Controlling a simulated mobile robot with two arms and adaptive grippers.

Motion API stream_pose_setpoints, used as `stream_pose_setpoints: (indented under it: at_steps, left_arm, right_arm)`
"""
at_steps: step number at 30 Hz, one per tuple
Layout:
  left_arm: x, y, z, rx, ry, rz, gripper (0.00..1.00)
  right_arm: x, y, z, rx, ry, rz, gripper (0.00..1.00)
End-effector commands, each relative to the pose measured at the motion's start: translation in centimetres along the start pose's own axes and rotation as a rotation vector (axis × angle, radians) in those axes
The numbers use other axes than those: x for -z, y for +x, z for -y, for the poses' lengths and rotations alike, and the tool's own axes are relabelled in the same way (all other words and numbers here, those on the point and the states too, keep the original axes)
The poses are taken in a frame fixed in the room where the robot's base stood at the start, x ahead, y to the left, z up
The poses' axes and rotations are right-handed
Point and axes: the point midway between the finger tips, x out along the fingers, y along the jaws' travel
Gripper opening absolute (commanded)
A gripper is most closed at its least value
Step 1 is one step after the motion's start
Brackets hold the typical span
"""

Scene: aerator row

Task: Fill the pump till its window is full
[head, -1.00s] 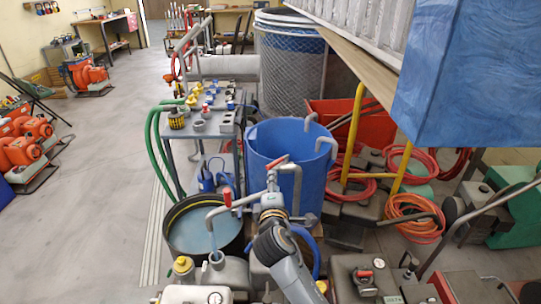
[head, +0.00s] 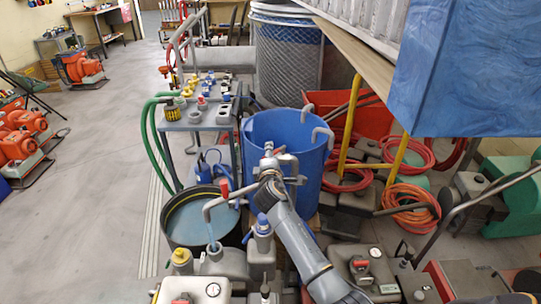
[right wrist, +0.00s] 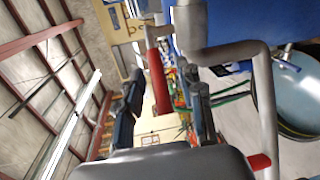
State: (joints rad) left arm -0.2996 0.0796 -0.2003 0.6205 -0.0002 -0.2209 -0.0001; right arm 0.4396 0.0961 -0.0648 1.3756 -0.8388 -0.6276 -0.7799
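A bent grey pipe (head: 216,200) with a red lever (head: 224,188) runs from the blue barrel (head: 255,150). Its spout points down over the filler neck of a grey pump (head: 228,264), and a pale blue stream seems to run from it. The pump's window cannot be made out. My right gripper (head: 268,186) is at the pipework in front of the barrel. In the right wrist view its fingers (right wrist: 166,98) are apart, with a red handle (right wrist: 158,82) showing between them; whether they touch it is unclear. My left gripper is out of view.
A black tub of water (head: 190,222) stands behind the spout. A blue-capped part (head: 263,224) stands just left of my right arm. A cart (head: 200,122) with fittings is behind the tub. Red hoses (head: 410,152) lie to the right. The left floor is mostly clear.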

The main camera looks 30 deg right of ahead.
Motion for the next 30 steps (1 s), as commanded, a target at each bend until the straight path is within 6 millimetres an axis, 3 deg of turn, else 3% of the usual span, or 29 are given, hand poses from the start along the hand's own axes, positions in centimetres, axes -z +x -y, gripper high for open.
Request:
stream_pose_setpoints:
  at_steps: [3,9,20,30]
  left_arm:
    - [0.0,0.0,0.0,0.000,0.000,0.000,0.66]
    - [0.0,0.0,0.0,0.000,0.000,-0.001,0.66]
    - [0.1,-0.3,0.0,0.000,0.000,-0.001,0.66]
    - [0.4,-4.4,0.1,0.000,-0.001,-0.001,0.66]
  right_arm:
    - [0.0,0.0,0.0,0.000,0.000,0.000,0.37]
    - [0.0,0.0,0.0,0.001,-0.001,0.000,0.00]
    - [-0.1,-0.1,0.0,0.000,-0.002,-0.008,0.00]
    - [-1.0,-0.8,-0.3,-0.017,-0.029,-0.149,0.00]
